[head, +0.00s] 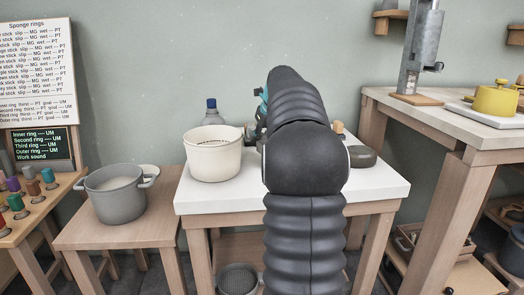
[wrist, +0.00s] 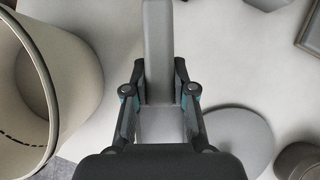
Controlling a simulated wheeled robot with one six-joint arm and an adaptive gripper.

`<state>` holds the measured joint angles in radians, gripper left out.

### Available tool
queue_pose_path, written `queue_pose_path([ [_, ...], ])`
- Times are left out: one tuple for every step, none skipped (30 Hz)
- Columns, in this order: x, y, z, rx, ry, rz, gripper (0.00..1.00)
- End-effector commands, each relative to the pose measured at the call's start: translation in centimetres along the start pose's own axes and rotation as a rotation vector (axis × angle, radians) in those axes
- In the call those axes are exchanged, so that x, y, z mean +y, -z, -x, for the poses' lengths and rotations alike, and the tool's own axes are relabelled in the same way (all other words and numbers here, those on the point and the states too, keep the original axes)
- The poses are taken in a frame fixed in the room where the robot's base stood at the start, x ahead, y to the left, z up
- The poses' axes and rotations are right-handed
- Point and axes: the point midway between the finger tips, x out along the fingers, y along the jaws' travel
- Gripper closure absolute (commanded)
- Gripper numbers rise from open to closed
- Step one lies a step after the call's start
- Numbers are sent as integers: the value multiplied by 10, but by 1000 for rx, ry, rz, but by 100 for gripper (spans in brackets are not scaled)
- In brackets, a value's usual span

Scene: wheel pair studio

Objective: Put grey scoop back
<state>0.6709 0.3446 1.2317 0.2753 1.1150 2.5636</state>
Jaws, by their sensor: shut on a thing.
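In the wrist view my gripper (wrist: 159,92) is shut on a flat grey bar, which looks like the handle of the grey scoop (wrist: 158,45). The bar runs up out of the top of that view, so its far end is out of sight. Below the fingers is a paler grey part, and I cannot tell whether it belongs to the scoop. In the head view my arm hides the scoop and most of my gripper; only a teal and dark bit shows beside the white bucket.
The white bucket (head: 213,160) stands open on the white-topped table (head: 240,205), close left of my gripper. A dark round object (head: 362,157) lies right of my arm. A grey pot (head: 116,197) sits on the lower left table.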

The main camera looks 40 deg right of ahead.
Motion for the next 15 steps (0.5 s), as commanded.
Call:
queue_pose_path([
  [0,1,-2,0,0,0,100],
  [1,2,-4,1,0,0,100],
  [1,4,-8,1,-1,0,100],
  [1,6,-11,1,-1,-1,100],
  [1,8,-14,1,-1,-1,100],
  [1,11,-20,2,-1,-1,100],
  [1,14,-24,3,-1,-1,100],
  [1,15,-27,1,-1,-1,100],
  [1,18,-31,2,-1,0,100],
  [1,19,-33,2,-1,0,100],
  [1,20,-35,1,-1,0,100],
  [1,20,-35,0,0,1,100],
  [1,20,-35,-1,0,1,100],
  [1,20,-35,-1,0,1,100],
  [1,20,-34,-1,0,1,100],
])
